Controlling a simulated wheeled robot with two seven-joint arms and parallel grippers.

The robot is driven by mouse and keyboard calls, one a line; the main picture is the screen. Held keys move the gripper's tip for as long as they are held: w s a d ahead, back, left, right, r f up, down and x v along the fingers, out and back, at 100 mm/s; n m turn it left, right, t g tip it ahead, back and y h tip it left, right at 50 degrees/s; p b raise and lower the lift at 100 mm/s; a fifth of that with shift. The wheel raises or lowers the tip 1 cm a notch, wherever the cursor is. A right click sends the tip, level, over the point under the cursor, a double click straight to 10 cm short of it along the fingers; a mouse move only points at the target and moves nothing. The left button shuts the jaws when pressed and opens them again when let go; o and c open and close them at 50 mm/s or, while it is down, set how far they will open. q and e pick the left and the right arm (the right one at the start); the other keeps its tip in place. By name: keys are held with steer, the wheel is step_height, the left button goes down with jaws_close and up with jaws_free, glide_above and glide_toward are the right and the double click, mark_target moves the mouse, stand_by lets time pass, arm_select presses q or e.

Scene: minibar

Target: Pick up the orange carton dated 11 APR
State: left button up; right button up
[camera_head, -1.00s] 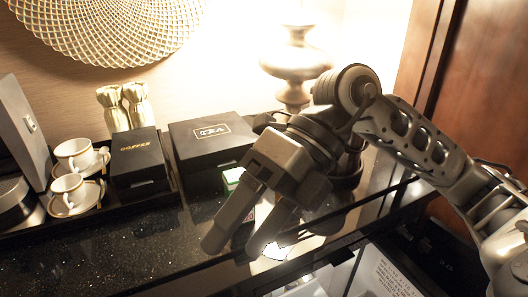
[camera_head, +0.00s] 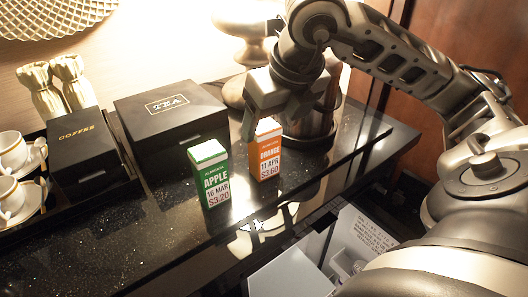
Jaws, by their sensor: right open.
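The orange carton (camera_head: 266,152) reads "ORANGE", 11 APR, $3.60, and stands upright on the dark counter. A green carton (camera_head: 211,176) reads "APPLE", 16 MAR, $3.20, and stands upright to its left and nearer. My right gripper (camera_head: 270,122) is open and points down at the orange carton, with one finger showing at the carton's upper left. The other finger is hard to make out, and I cannot tell whether either touches the carton. My left gripper is not in view.
A black tea box (camera_head: 172,122) stands behind the cartons, with a coffee box (camera_head: 82,155) to its left. Cups on saucers (camera_head: 18,190) are at the far left. The lamp base (camera_head: 238,20) is behind my right gripper. The counter's front left is clear.

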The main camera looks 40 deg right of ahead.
mark_target(264, 151)
steer(key=shift+w+f, duration=0.3)
steer(key=shift+f, duration=0.2)
steer(key=x, duration=0.4)
steer(key=shift+w+a+f, duration=0.1)
steer(key=shift+w+f, duration=0.05)
steer(key=shift+w, duration=0.2)
steer(key=c, duration=1.2)
